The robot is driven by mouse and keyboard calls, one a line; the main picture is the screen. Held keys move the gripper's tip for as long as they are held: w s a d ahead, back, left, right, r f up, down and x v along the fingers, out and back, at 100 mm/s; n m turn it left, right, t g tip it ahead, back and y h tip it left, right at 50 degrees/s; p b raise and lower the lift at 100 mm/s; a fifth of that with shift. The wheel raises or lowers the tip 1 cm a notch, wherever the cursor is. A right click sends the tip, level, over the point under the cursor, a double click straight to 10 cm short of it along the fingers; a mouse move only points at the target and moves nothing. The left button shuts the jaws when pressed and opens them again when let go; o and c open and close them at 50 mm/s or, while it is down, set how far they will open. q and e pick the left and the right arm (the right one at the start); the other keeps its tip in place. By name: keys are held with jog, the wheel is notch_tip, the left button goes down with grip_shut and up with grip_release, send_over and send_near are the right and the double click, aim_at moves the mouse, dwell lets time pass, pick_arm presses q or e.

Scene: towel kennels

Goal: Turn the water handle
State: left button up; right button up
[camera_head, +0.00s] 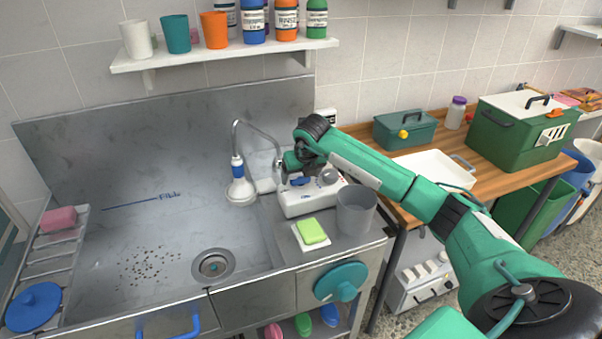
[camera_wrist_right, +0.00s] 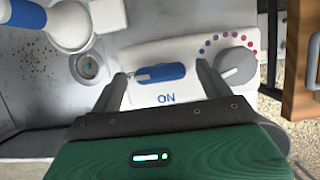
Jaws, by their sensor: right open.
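The water handle is a blue lever on a white control box (camera_head: 309,197) beside the sink. In the right wrist view the blue handle (camera_wrist_right: 160,73) lies roughly level above the word ON, with a grey knob (camera_wrist_right: 236,67) ringed by coloured dots to its right. My right gripper (camera_head: 288,168) is over the box. In the wrist view its two fingers (camera_wrist_right: 163,88) stand apart on either side of the handle, the left one close to the handle's left end. Whether they touch it I cannot tell. My left gripper is not in view.
A white shower head (camera_head: 240,190) hangs on a hose left of the box. A grey cup (camera_head: 356,210) and a green sponge (camera_head: 312,231) stand in front of it. The steel sink (camera_head: 150,230) is open to the left. A shelf (camera_head: 225,54) with cups and bottles is above.

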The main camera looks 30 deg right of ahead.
jog(key=shift+f, duration=0.25)
jog(key=c, duration=1)
